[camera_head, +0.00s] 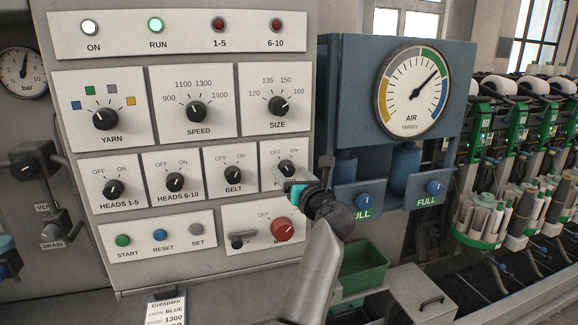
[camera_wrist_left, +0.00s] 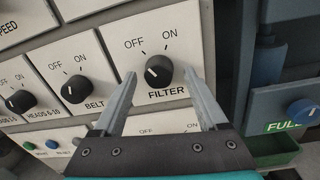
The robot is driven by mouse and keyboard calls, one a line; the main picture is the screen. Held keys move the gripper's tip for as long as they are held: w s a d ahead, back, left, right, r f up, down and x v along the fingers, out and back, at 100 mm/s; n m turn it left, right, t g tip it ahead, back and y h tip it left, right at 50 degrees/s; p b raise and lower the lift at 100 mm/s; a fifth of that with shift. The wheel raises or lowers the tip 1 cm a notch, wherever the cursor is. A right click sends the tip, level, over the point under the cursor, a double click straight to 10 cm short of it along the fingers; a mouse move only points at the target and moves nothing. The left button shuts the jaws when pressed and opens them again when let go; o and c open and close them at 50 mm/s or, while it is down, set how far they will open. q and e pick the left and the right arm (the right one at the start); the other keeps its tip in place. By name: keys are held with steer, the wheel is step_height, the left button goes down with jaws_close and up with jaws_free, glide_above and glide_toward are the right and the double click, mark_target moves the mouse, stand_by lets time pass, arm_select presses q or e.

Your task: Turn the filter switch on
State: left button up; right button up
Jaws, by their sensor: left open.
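The filter switch is a black round knob (camera_wrist_left: 158,70) on a white plate marked FILTER, with OFF at upper left and ON at upper right. Its white pointer line slants up and left, toward OFF. In the head view the knob (camera_head: 286,167) is partly covered by my left gripper (camera_head: 292,180). In the left wrist view my left gripper (camera_wrist_left: 158,78) is open, one fingertip on each side of the knob. A gap shows between each finger and the knob; I cannot tell how deep the tips reach.
The belt switch (camera_head: 233,176) is just left of the filter plate. Below is a red knob (camera_head: 282,229) on another plate. To the right stands a blue cabinet with an air gauge (camera_head: 411,90) and blue FULL knobs (camera_head: 434,188). A green bin (camera_head: 362,268) sits below it.

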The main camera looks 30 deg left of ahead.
arm_select(q)
steer(key=shift+w+a, duration=0.25)
steer(key=shift+a, duration=0.15)
jaws_close()
stand_by(0.4)
